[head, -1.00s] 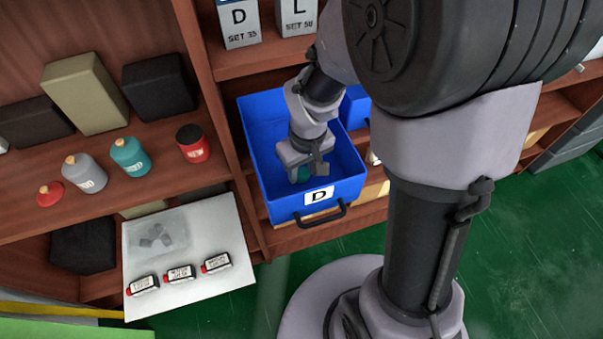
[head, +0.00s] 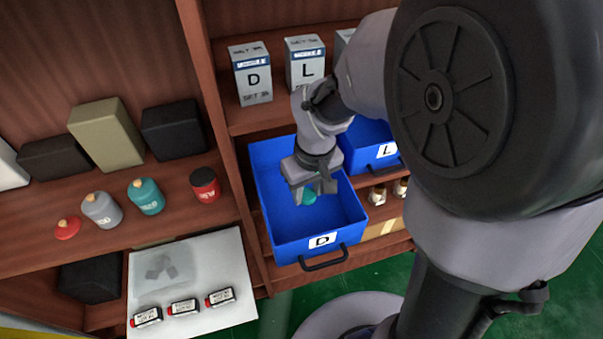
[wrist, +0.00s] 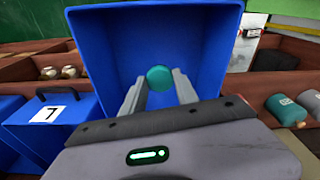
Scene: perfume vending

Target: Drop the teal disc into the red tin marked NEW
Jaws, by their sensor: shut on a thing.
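My gripper (head: 313,188) is shut on the teal disc (head: 309,197), over the open blue bin marked D (head: 265,185). In the wrist view the disc (wrist: 158,77) shows round between the fingertips, with the bin's blue inside behind it. The red tin marked NEW (head: 205,185) stands upright on the wooden shelf left of the bin, with a dark top. My gripper is to the right of the tin, apart from it.
A teal bottle (head: 146,196), a grey bottle (head: 102,209) and a small red item (head: 67,228) stand left of the tin. Boxes marked D (head: 252,75) and L (head: 305,63) stand above. A white board (head: 200,255) with small bottles lies below the shelf. A divider separates shelf and bin.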

